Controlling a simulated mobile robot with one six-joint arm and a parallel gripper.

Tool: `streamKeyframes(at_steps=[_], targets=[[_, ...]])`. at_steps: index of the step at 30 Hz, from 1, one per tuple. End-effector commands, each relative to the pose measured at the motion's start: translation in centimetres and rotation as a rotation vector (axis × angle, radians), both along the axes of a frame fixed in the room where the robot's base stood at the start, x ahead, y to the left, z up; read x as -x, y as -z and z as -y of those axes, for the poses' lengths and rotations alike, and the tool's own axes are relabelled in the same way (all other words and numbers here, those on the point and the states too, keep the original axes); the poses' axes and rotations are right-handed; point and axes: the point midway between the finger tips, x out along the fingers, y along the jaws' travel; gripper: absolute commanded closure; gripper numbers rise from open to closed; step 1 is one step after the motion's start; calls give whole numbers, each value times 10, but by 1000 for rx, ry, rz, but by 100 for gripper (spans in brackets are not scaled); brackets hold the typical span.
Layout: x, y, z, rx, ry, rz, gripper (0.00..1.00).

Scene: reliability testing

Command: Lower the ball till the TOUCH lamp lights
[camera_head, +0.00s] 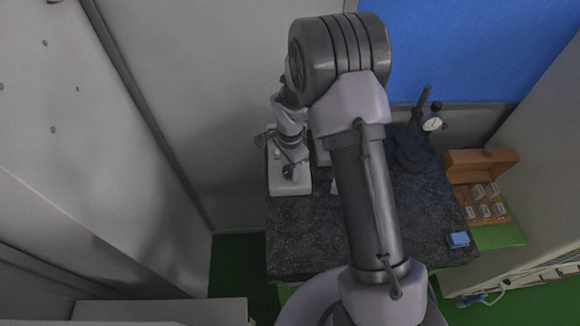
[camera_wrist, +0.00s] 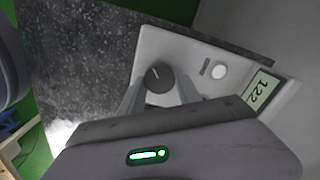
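A pale instrument box (camera_wrist: 158,40) fills the upper middle of the wrist view. On it are a round black knob (camera_wrist: 160,77) with a light pointer line, a round whitish lamp-like disc (camera_wrist: 219,72) with no visible glow, and a display (camera_wrist: 262,88) that seems to read 122. My gripper (camera_wrist: 162,84) is over the box with its fingers apart, one on each side of the knob. Contact with the knob cannot be told. In the head view the box (camera_head: 277,184) stands at the table's left edge below my gripper. No ball can be made out.
The box stands on a dark speckled table (camera_head: 305,235). A dial gauge stand (camera_head: 410,155) is at the back right. A grey wall rises close on the left.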

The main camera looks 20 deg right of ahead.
Motion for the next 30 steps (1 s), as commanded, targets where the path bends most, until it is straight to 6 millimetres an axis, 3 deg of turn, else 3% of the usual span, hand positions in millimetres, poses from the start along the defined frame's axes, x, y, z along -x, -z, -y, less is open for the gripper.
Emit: streamKeyframes(at_steps=[14, 30], targets=[[0, 2, 0, 0, -103, 1, 100], [-1, 2, -1, 1, -591, 1, 100]])
